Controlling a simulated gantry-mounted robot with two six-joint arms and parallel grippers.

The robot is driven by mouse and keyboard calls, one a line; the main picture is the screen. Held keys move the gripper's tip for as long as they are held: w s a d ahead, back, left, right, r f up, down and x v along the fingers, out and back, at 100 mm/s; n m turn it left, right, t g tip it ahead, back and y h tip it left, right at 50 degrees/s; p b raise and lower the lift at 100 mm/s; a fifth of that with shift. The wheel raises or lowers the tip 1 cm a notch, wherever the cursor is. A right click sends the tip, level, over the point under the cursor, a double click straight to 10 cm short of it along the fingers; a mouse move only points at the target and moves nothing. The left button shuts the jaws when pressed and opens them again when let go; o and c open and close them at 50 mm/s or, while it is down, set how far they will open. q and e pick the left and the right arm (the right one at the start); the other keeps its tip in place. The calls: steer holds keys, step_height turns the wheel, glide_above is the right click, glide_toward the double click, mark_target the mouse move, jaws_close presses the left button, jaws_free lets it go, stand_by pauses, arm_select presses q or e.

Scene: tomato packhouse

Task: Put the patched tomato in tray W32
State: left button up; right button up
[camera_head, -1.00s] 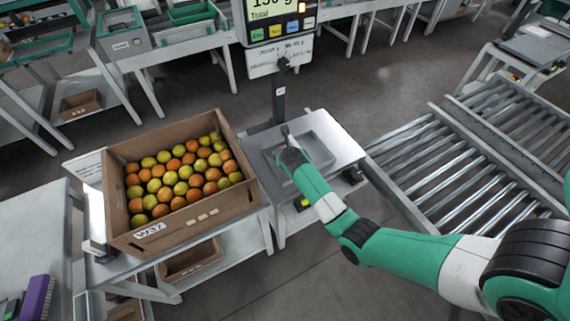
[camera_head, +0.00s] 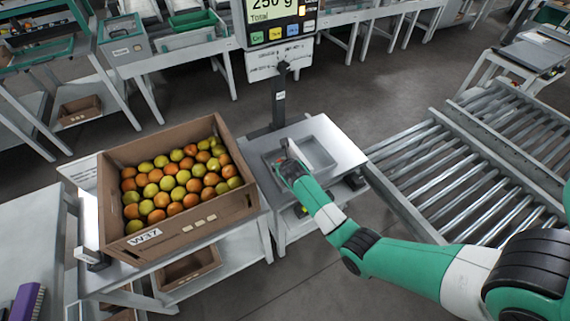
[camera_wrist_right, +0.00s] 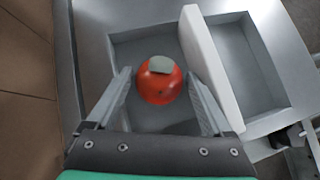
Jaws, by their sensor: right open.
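The patched tomato (camera_wrist_right: 160,79) is red with a grey-green square patch on its upper side. In the right wrist view it lies in the left part of a grey tray (camera_wrist_right: 140,45). My right gripper (camera_wrist_right: 160,88) is open, with one finger on each side of the tomato and small gaps visible. In the head view my right gripper (camera_head: 287,160) is low over the grey tray (camera_head: 322,128) on the scale and hides the tomato. A brown crate (camera_head: 180,232) full of tomatoes has a label that seems to read W37. My left gripper is not in view.
A pale upright panel (camera_wrist_right: 211,67) stands in the grey tray, close to the right finger. The scale display (camera_head: 277,12) on its post (camera_head: 279,95) seems to read 250 g. A roller conveyor (camera_head: 470,180) is on the right.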

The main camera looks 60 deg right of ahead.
steer(key=shift+r, duration=0.2)
steer(key=p+v, duration=0.7)
steer(key=v, duration=0.4)
steer(key=shift+a+r, duration=0.1)
steer(key=shift+r, duration=0.1)
steer(key=shift+s+a+r, duration=0.1)
steer(key=shift+s+a, duration=0.05)
steer(key=shift+s, duration=0.05)
